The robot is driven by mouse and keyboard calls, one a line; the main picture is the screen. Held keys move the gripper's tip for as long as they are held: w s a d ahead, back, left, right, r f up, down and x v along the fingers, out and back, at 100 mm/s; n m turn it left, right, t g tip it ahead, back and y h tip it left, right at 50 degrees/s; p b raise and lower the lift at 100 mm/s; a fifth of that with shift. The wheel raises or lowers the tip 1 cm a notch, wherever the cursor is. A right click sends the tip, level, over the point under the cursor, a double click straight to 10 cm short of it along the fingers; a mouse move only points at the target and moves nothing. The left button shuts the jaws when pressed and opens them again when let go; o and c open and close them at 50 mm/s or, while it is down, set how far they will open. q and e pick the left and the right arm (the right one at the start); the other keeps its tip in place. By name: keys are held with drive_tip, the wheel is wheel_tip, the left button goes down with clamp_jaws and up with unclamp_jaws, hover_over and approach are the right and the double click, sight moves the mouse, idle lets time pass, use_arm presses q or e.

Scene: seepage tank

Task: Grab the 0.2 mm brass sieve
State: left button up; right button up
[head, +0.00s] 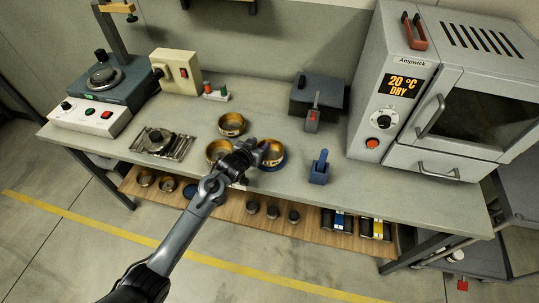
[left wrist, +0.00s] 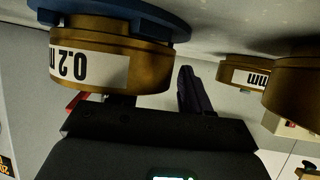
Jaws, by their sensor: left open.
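The 0.2 mm brass sieve (left wrist: 90,66) shows its white label upside down, close up in the left wrist view, with a blue disc (left wrist: 130,12) against its far side. In the head view a brass sieve (head: 274,148) with blue beneath it sits on the bench just right of my left gripper (head: 254,151), partly covered by it. My left gripper is open. In the left wrist view one dark finger (left wrist: 187,90) stands right of the sieve; the other is mostly hidden. I cannot tell whether the fingers touch it. My right gripper is not in view.
Two more brass sieves (head: 232,124) (head: 216,150) stand close on the left. A blue holder (head: 319,171) stands to the right, and an oven (head: 455,90) fills the right end. Tools lie on a tray (head: 163,144) at left.

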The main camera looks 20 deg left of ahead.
use_arm(q)
clamp_jaws()
idle(0.5)
